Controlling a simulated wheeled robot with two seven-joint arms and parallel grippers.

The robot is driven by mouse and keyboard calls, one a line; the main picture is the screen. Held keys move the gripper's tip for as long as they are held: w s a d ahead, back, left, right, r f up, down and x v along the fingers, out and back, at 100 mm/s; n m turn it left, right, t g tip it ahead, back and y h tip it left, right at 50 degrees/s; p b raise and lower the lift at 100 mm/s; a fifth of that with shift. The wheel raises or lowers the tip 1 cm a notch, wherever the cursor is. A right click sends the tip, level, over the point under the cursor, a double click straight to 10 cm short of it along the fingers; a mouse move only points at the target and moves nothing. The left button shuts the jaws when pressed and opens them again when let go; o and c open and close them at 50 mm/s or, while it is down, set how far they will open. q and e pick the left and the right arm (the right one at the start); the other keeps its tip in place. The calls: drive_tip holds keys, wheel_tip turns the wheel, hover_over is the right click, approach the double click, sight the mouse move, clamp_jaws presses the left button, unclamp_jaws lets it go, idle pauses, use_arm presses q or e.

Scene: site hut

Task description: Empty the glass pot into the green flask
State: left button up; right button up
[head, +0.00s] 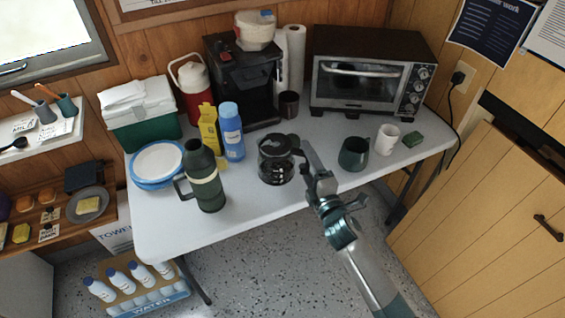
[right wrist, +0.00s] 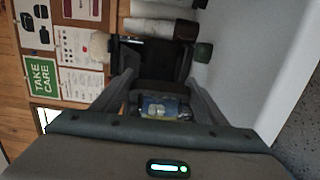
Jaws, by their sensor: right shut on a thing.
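The glass pot (head: 276,168) has a black lid and dark contents. It is upright near the middle of the table's front; I cannot tell whether it touches the table. My right gripper (head: 300,156) is at the pot's right side, shut on it, likely at the handle. In the right wrist view the fingers (right wrist: 160,88) stand either side of a dark part of the pot, which is hard to make out. The green flask (head: 207,186) stands upright to the left of the pot, handle to the left. Its opening is hard to see. My left gripper is not in view.
The coffee machine (head: 227,75) is behind the pot. A dark green mug (head: 354,154) and white cup (head: 387,139) stand to the right.

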drive_tip(key=shift+r, duration=0.1)
idle(0.3)
drive_tip(key=shift+s+d+r+p, duration=0.1)
drive_tip(key=shift+s+r+p, duration=0.2)
drive_tip(key=shift+s+r, duration=0.15)
use_arm(q)
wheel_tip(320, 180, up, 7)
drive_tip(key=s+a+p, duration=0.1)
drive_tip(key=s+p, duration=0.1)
drive_tip(key=p, duration=0.5)
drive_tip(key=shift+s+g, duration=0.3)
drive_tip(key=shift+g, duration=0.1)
use_arm(e)
drive_tip(key=s+d+r+m+h, duration=0.1)
drive_tip(key=s+d+r, duration=0.3)
drive_tip(key=s+r, duration=0.5)
drive_tip(key=s+d+r+m+h, duration=0.1)
drive_tip(key=s+d+r+h, duration=0.2)
drive_tip(key=s+r, duration=0.7)
drive_tip(key=shift+s+d+m+t, duration=0.3)
drive_tip(key=shift+s+d+m, duration=0.1)
drive_tip(key=shift+d, duration=0.2)
